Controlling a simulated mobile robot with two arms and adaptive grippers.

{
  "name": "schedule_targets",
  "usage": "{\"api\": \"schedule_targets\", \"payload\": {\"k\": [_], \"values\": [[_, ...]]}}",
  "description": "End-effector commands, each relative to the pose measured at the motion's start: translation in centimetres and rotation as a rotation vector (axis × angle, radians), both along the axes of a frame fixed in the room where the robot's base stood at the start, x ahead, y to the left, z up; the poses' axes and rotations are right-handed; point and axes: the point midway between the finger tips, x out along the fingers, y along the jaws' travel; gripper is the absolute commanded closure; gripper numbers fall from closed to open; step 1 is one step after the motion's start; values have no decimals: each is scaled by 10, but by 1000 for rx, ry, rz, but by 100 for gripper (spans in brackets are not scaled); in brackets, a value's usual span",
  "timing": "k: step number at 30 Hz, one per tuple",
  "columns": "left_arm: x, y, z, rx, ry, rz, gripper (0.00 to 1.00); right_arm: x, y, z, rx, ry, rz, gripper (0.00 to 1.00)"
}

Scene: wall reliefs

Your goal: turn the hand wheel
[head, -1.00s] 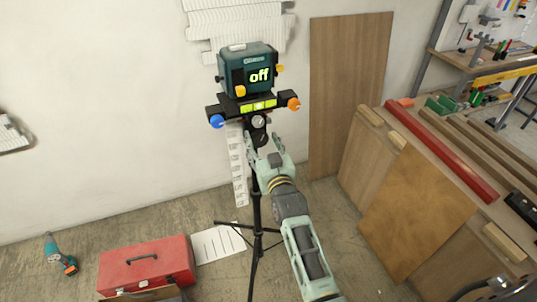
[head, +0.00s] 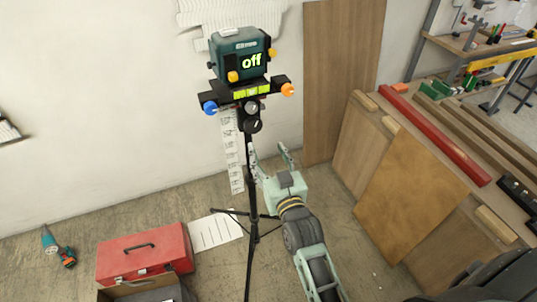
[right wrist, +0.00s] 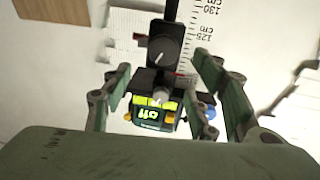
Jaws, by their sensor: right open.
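A teal box with a lit "off" display (head: 240,55) sits on a black bracket on top of a tripod (head: 250,190). My left gripper is not in view.
A blue knob (head: 210,108) and an orange knob (head: 288,90) stick out at the bracket's ends. A red toolbox (head: 145,255) is on the floor at the left. A wooden bench with a red beam (head: 435,135) stands at the right. A white scale strip (head: 232,155) hangs behind the tripod.

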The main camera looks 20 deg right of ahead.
Motion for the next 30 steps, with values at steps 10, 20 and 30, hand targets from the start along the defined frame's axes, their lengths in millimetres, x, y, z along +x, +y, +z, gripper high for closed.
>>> {"api": "schedule_targets", "payload": {"k": [10,20,30], "values": [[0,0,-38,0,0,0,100,20,-21,-12,-140,36,45,46],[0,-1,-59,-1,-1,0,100,33,-18,2,-306,9,170,46],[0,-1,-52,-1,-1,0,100,78,-11,5,-310,7,175,46]]}}
